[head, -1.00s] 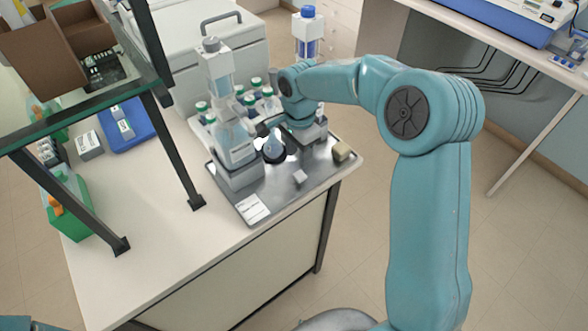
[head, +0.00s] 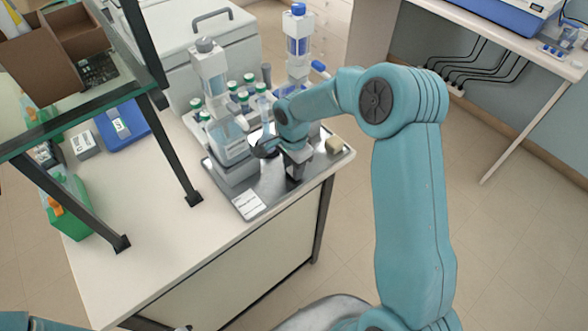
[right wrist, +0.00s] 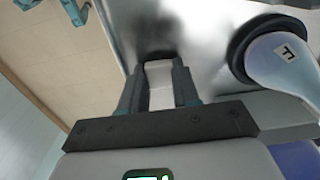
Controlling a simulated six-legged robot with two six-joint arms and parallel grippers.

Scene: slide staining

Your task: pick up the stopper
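The stopper, a small pale grey block (right wrist: 160,84), is between the two dark fingers of my right gripper (right wrist: 159,80) in the right wrist view. The fingers stand close along both its sides; whether they press on it is unclear. In the head view my right gripper (head: 295,173) points down at the front part of the metal tray (head: 268,187) and hides the stopper. My left gripper is out of view.
A pale bulb-shaped vessel marked F (right wrist: 283,60) sits in a dark ring beside the gripper. A beige block (head: 333,145) lies at the tray's right corner and a white label card (head: 250,205) at its front. Dispensers and green-capped bottles (head: 232,88) stand behind.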

